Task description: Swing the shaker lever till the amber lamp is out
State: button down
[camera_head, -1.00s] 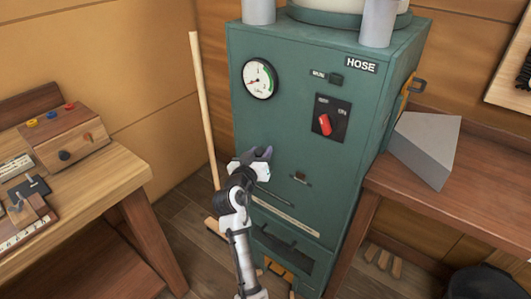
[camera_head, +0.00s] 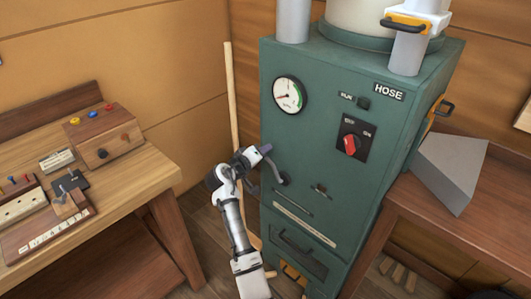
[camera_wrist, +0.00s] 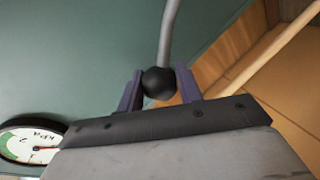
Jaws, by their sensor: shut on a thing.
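The shaker lever (camera_head: 276,170) is a bent grey rod on the front of the green cabinet (camera_head: 320,150). Its black ball knob (camera_wrist: 159,83) and grey rod show in the wrist view. My gripper (camera_head: 262,152) is shut on the knob, with one purple-grey finger on each side. In the head view the gripper hides the knob. A small dark fitting (camera_head: 320,189) sits right of the lever, and another (camera_head: 363,103) beside the RUN label. I cannot make out a lit amber lamp.
A pressure gauge (camera_head: 290,95) and a red rotary switch (camera_head: 350,146) are above the lever. A pale pole (camera_head: 232,110) stands left of the cabinet. A wooden bench (camera_head: 130,185) is at left, a grey wedge (camera_head: 450,172) on the right bench.

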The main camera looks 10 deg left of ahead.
jog(key=shift+w+a+f, duration=0.1)
jog(key=shift+w+a, duration=0.05)
jog(key=shift+a, duration=0.05)
dwell(0.4)
jog(key=c, duration=1)
grip_release()
jog(key=shift+f, duration=0.1)
jog(key=shift+o, duration=0.2)
jog(key=b+v, duration=0.3)
jog(key=v, duration=1)
jog(key=shift+s+a+r, duration=0.25)
jog(key=shift+s+a, duration=0.05)
